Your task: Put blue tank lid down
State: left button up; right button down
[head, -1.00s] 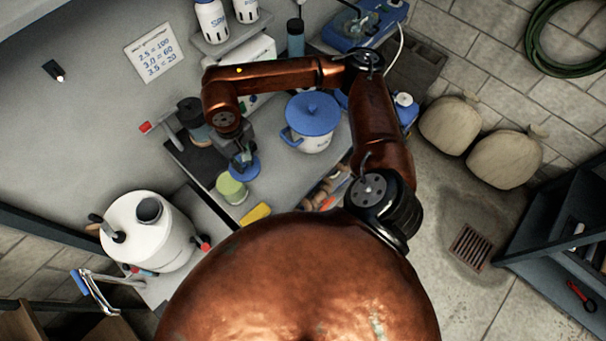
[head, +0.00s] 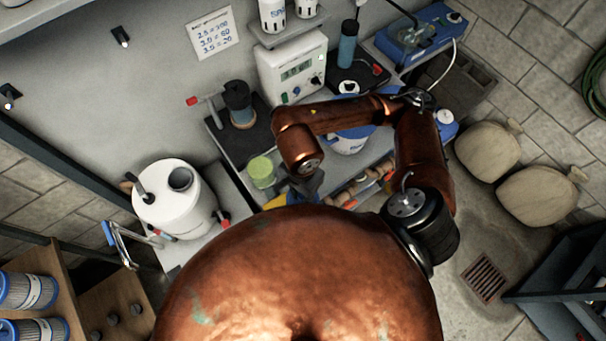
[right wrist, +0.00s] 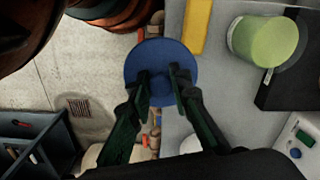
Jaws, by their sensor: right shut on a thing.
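The blue tank lid (right wrist: 160,55) is a round blue disc in the right wrist view. My right gripper (right wrist: 162,78) is shut on it at its middle, with both fingers close together. The lid is over the bench's front edge, partly over the floor side, seen from above; its height cannot be told. In the head view the right gripper (head: 306,187) is mostly hidden under my forearm, right of the green-topped jar (head: 262,171). A white pot with blue parts (head: 349,143) stands on the bench, partly behind my arm. My left gripper is not in view.
The green jar also shows in the right wrist view (right wrist: 268,40), near a yellow block (right wrist: 196,25). A white tank (head: 172,208) stands at the left, a meter box (head: 293,68) at the back. Bare bench (right wrist: 225,85) lies right of the lid.

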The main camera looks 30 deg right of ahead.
jog(key=shift+s+m, duration=0.3)
jog(key=shift+s, duration=0.05)
jog(key=w+d+f, duration=0.2)
jog(key=w+f, duration=0.1)
jog(key=w+d+f+p, duration=0.1)
jog(key=w+d+f, duration=0.1)
jog(key=w+f, duration=0.1)
jog(key=w+d+f+p, duration=0.1)
jog(key=w+d+f, duration=0.1)
jog(key=w, duration=0.3)
jog(key=shift+w+d+f, duration=0.15)
jog(key=shift+f, duration=0.25)
jog(key=shift+w+d+f+p, duration=0.2)
jog(key=shift+w+f+p, duration=0.15)
jog(key=shift+f, duration=0.35)
notch_tip(320, 180, down, 2)
jog(key=shift+f+p, duration=0.15)
jog(key=shift+p, duration=0.3)
jog(key=shift+f, duration=0.2)
jog(key=shift+f, duration=0.1)
